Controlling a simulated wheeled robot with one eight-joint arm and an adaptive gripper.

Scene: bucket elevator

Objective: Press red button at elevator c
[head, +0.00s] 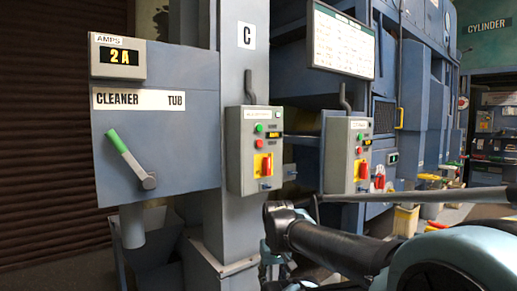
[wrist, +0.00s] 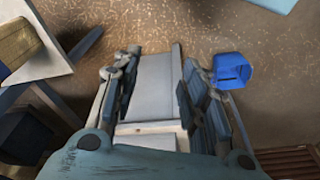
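The box has a green button (head: 259,128) above a small red button (head: 258,144). A red rotary switch on yellow (head: 264,165) sits lower on the box. My gripper (wrist: 158,62) is open and empty in the wrist view, pointing down at a grey surface and brown floor. My arm crosses the lower right of the head view, below and right of the box. The red button is not visible in the wrist view.
A second, similar control box (head: 337,160) stands to the right. On the left is a "Cleaner Tub" panel (head: 150,140) with a green-tipped lever (head: 130,160). A blue object (wrist: 231,70) lies right of my gripper in the wrist view. A wooden block (wrist: 22,45) is at left.

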